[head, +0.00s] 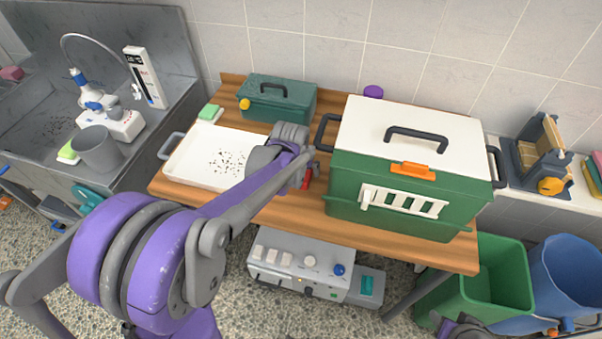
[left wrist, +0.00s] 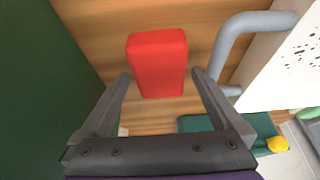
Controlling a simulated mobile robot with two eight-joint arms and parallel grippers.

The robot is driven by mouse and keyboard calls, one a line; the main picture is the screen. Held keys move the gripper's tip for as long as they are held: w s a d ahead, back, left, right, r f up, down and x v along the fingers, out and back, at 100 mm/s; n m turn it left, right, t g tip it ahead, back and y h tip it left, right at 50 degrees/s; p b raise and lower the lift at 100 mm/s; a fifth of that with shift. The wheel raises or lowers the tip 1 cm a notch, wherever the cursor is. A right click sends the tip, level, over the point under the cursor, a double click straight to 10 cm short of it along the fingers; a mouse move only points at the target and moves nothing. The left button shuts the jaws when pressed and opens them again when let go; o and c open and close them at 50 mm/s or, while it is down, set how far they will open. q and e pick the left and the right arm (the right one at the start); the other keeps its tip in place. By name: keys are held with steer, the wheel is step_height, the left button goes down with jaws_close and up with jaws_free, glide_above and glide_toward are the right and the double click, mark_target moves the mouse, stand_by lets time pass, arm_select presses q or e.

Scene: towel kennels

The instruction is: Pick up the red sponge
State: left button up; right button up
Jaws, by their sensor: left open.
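The red sponge (left wrist: 157,63) is a block on the wooden table, in the gap between the green pet carrier and the white tray. In the head view only a small red part (head: 307,179) shows beside my left gripper (head: 306,168); the arm hides the rest. In the left wrist view my left gripper (left wrist: 162,75) is open, with its fingertips on either side of the sponge's near part. The fingers look apart from it, and the height between them is hard to tell.
The green carrier (head: 395,195) with a white lid stands close on the right. The white tray (head: 190,178) with dark specks and a grey handle lies on the left. A teal toolbox (head: 277,105) stands at the back. The wooden table (head: 262,215) has bare room in front.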

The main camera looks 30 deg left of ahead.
arm_select(q)
steer(key=shift+f, duration=0.25)
stand_by(0.4)
steer(key=c, duration=1.2)
steer(key=shift+r, duration=0.15)
